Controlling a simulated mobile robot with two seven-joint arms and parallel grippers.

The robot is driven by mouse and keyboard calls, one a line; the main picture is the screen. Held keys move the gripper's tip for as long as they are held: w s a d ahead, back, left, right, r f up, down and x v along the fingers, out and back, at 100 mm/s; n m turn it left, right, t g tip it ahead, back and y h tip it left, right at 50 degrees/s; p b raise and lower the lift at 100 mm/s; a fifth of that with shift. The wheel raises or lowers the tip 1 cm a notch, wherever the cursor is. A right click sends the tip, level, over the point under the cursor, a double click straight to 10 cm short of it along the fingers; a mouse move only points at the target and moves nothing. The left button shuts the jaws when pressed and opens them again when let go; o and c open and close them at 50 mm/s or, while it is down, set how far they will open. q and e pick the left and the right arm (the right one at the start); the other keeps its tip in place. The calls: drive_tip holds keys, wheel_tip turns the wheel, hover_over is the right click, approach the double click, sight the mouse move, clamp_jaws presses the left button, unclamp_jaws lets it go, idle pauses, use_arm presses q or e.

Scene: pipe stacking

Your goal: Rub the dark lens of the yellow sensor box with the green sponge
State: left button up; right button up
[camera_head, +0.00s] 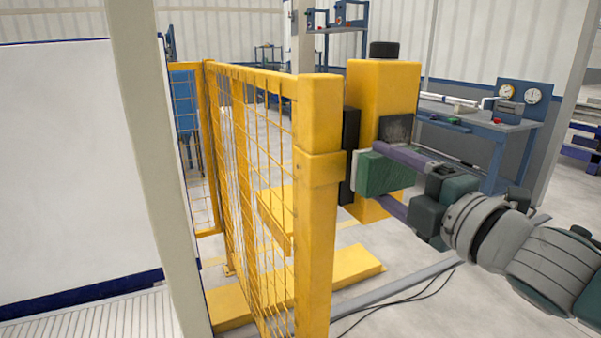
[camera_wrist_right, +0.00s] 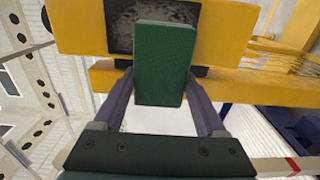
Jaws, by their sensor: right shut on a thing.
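The yellow sensor box (camera_head: 368,85) stands upright beside the fence post, with a black cap on top. Its dark lens (camera_head: 396,128) is a dark, smudged square on the side facing my right arm. The lens also shows in the right wrist view (camera_wrist_right: 122,30), partly covered by the sponge. My right gripper (camera_head: 392,178) is shut on the green sponge (camera_head: 385,174), with a purple finger on either side. In the right wrist view the sponge (camera_wrist_right: 163,65) stands in front of the lens; I cannot tell whether they touch. My left gripper is not in view.
A yellow mesh fence (camera_head: 255,150) and its thick post (camera_head: 318,230) stand close to the left of the sensor box. A blue workbench (camera_head: 480,125) with gauges stands behind on the right. Cables (camera_head: 410,292) lie on the floor below.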

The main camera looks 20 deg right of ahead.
drive_tip(key=shift+w, duration=0.3)
